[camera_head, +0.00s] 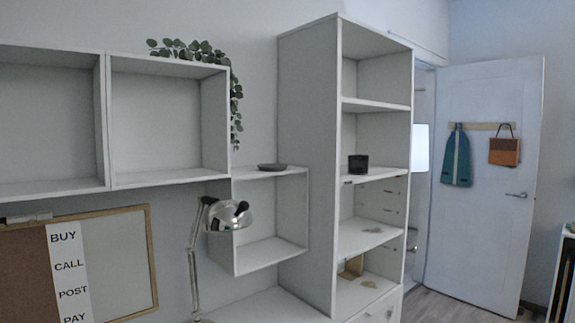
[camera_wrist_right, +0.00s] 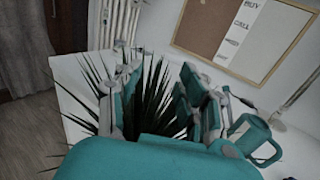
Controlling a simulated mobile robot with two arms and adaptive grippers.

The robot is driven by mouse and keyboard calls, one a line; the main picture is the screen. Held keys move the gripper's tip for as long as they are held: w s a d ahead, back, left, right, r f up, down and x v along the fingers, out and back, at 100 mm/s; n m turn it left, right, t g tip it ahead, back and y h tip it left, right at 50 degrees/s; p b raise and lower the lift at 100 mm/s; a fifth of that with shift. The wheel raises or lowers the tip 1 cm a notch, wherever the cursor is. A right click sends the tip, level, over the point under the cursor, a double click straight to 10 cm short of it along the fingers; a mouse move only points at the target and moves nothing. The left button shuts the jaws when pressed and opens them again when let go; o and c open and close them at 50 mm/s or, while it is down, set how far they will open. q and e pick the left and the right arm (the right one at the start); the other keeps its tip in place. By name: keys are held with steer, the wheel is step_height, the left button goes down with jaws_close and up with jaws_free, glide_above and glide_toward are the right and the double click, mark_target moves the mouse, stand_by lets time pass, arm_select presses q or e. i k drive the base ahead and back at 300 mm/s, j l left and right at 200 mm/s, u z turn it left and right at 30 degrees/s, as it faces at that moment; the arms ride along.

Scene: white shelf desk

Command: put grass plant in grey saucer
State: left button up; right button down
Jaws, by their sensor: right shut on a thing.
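The grey saucer (camera_head: 272,167) is small, dark and shallow. In the head view it lies on top of the small open cube shelf, left of the tall shelf unit. The grass plant (camera_wrist_right: 154,100), with long dark green spiky leaves, shows in the right wrist view between the fingers of my right gripper (camera_wrist_right: 160,88). The gripper is shut on it, and the leaves spread out past the left finger. The plant's lower part is hidden behind the teal gripper body. Neither gripper shows in the head view.
A metal desk lamp (camera_head: 228,214) stands in front of the cube shelf, below the saucer. A trailing plant (camera_head: 235,95) hangs over the wall box. A black pot (camera_head: 358,165) stands in the tall shelf unit (camera_head: 308,160). A teal mug-like thing (camera_wrist_right: 250,136) is beside the right gripper.

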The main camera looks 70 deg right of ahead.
mark_target(272, 169)
steer(key=k+l, duration=0.1)
steer(key=l, duration=0.35)
steer(key=k+l, duration=0.1)
steer(key=l, duration=0.4)
steer(key=k+l, duration=0.15)
steer(key=l, duration=0.3)
steer(key=k+l, duration=0.1)
steer(key=l, duration=0.4)
steer(key=k+l, duration=0.1)
steer(key=l, duration=0.35)
steer(key=z, duration=0.05)
